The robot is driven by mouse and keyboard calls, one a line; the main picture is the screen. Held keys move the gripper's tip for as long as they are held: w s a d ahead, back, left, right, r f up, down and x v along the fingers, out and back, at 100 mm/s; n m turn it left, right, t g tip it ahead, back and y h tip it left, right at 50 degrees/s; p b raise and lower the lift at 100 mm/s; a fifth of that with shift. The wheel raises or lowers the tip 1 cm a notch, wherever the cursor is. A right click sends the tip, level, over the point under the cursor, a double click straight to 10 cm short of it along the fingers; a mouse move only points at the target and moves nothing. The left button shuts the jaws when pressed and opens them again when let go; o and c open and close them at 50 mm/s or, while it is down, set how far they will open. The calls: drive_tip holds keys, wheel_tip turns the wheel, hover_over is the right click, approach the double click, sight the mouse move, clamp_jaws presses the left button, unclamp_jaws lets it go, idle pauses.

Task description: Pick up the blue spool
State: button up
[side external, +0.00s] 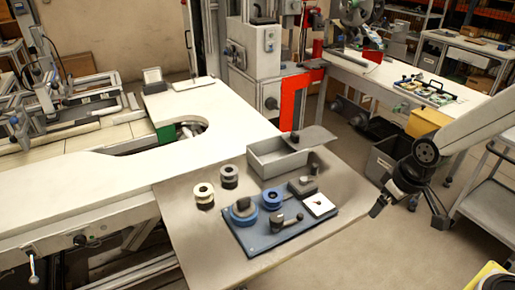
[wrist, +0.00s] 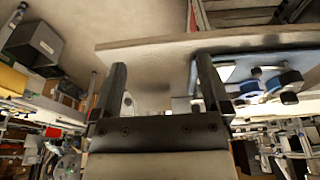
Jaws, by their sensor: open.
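Two blue round things also show at the right in the wrist view, where I cannot tell which is the spool. My gripper (side external: 408,212) is open and empty, to the right of the table and well apart from the spool. Its two spread fingers (wrist: 163,88) also show in the wrist view.
A cream-topped dark spool (side external: 204,194) and a dark spool (side external: 229,177) stand left of the board. A grey open box (side external: 279,166) is behind it. A dark block and a white square with a dark mark are at the board's right. The table's front left is bare.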

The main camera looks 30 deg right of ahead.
sight(273, 199)
idle(0.3)
drive_tip(key=s+a+f+m+g+y, duration=0.2)
drive_tip(key=a+m+y, duration=0.2)
drive_tip(key=a+m, duration=0.4)
drive_tip(key=w+a+m+t+y, duration=0.1)
drive_tip(key=w+a+m+y, duration=0.1)
drive_tip(key=m, duration=0.2)
drive_tip(key=w+a+m+t+y, duration=0.2)
drive_tip(key=a+m, duration=0.1)
drive_tip(key=m, duration=0.1)
drive_tip(key=w+a+m+t+y, duration=0.1)
drive_tip(key=w+a+m+y, duration=0.1)
drive_tip(key=w+m, duration=0.1)
drive_tip(key=shift+w+a+r+m, duration=0.1)
drive_tip(key=shift+a+r+m, duration=0.25)
drive_tip(key=shift+m, duration=0.45)
drive_tip(key=w+m+t, duration=0.2)
drive_tip(key=w+d+m+t+h, duration=0.1)
drive_tip(key=w+m, duration=0.1)
drive_tip(key=w+d+m+t, duration=0.1)
drive_tip(key=w+m+t, duration=0.1)
drive_tip(key=m, duration=0.1)
drive_tip(key=shift+r+t+h, duration=0.1)
drive_tip(key=shift+t+h, duration=0.2)
drive_tip(key=shift+w+d+m+t, duration=0.3)
drive_tip(key=shift+w+d+m, duration=0.05)
drive_tip(key=shift+m, duration=0.15)
